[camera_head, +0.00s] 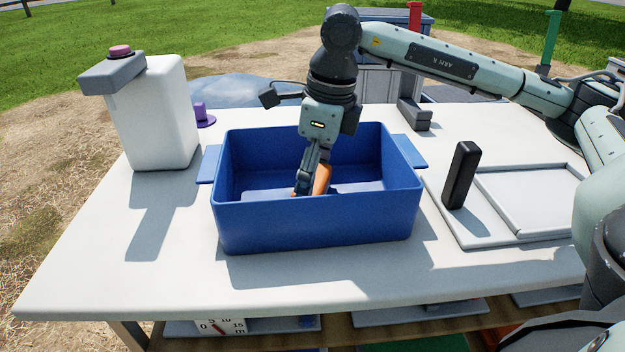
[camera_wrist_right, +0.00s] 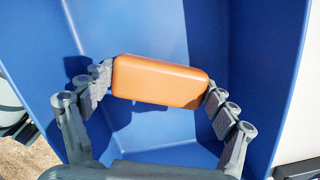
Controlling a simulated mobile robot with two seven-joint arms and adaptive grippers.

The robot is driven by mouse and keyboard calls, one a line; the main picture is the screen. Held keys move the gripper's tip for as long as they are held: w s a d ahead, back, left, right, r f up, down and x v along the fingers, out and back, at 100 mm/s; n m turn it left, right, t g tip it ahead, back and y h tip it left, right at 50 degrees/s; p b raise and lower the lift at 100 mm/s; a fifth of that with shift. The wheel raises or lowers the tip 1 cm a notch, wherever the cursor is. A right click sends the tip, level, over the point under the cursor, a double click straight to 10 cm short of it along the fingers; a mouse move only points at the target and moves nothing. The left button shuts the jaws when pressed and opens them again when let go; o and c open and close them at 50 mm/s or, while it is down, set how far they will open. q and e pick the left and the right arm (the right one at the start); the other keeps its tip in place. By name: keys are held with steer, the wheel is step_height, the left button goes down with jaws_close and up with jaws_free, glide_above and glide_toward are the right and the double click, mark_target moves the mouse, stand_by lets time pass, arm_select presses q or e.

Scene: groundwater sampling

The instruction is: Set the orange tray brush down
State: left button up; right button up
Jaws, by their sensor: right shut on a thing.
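The orange tray brush (camera_head: 322,179) is inside the blue tub, mostly hidden by my gripper and the tub's front wall in the head view. In the right wrist view the brush (camera_wrist_right: 160,82) shows as a rounded orange block between the fingers. My right gripper (camera_head: 308,185) points down into the tub and is shut on the brush; its fingers (camera_wrist_right: 158,84) touch both ends. Whether the brush touches the tub floor cannot be told. The blue tub (camera_head: 318,223) stands on the white table. My left gripper is not in view.
A white container (camera_head: 160,115) with a grey top and purple button stands left of the tub. A pale tray (camera_head: 450,222) with an upright black block (camera_head: 460,175) lies to the right. The white table (camera_head: 120,270) is clear at the front left.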

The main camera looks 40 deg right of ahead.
mark_target(323, 179)
steer(key=shift+f, duration=0.1)
steer(key=o, duration=1)
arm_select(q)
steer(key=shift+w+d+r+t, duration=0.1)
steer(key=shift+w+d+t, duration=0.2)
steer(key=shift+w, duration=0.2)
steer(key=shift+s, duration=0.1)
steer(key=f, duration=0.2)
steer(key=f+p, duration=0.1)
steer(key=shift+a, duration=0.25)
arm_select(e)
steer(key=r, duration=0.4)
steer(key=s+r, duration=0.1)
steer(key=r, duration=0.3)
steer(key=d+r, duration=0.1)
steer(key=r, duration=0.3)
steer(key=shift+s+r, duration=0.1)
steer(key=shift+s, duration=0.1)
